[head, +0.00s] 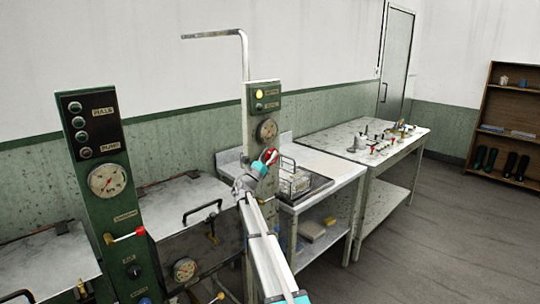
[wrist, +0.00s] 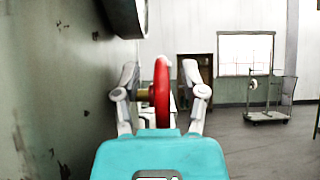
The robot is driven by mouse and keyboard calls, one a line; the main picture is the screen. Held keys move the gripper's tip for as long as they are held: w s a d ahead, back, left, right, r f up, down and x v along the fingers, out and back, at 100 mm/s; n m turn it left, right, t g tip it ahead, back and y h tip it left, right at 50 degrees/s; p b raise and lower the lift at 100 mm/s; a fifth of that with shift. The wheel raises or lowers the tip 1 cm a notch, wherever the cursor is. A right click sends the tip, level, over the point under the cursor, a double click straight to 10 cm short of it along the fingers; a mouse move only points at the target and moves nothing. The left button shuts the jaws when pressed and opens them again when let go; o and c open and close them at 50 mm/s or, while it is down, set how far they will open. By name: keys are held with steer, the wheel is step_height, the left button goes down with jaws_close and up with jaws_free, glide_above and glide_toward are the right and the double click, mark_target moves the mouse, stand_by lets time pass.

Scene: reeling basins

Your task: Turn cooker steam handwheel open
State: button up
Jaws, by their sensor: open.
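The red handwheel (head: 270,156) is on the tall panel post (head: 248,120), below a round gauge (head: 267,130). In the wrist view the handwheel (wrist: 161,92) appears edge-on, with a brass stem (wrist: 143,93) running left toward the panel. My gripper (wrist: 161,78) is open, with one finger on each side of the wheel. A gap shows between the wheel and the right finger; the left finger is near the stem, and I cannot tell whether it touches. In the head view my gripper (head: 258,168) covers part of the wheel.
A green panel (head: 103,190) with a gauge and a red-tipped lever stands at left. Lidded basins (head: 185,205) lie between the posts. A wire basket (head: 294,182) sits on the counter at right. The floor (head: 450,240) at right is clear.

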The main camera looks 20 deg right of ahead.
steer(key=shift+s+a+r, duration=0.15)
steer(key=shift+s+a, duration=0.05)
steer(key=shift+a, duration=0.1)
steer(key=s+a+f+m+g+y, duration=0.3)
steer(key=s+f+m+y, duration=0.35)
steer(key=s+f, duration=0.45)
steer(key=s+a+f+m+g+y, duration=0.35)
steer(key=s+f+m+y, duration=0.4)
steer(key=s, duration=0.55)
steer(key=s+a+f+m+g+y, duration=0.1)
steer(key=s+a+f+m+y, duration=0.3)
steer(key=s+a, duration=0.4)
steer(key=s+a+f+m+g+y, duration=0.1)
steer(key=s+a+f+m+y, duration=0.3)
steer(key=s+a+f+y, duration=0.2)
steer(key=shift+s+a+f, duration=1.1)
steer(key=shift+s+a, duration=0.4)
steer(key=shift+a, duration=0.9)
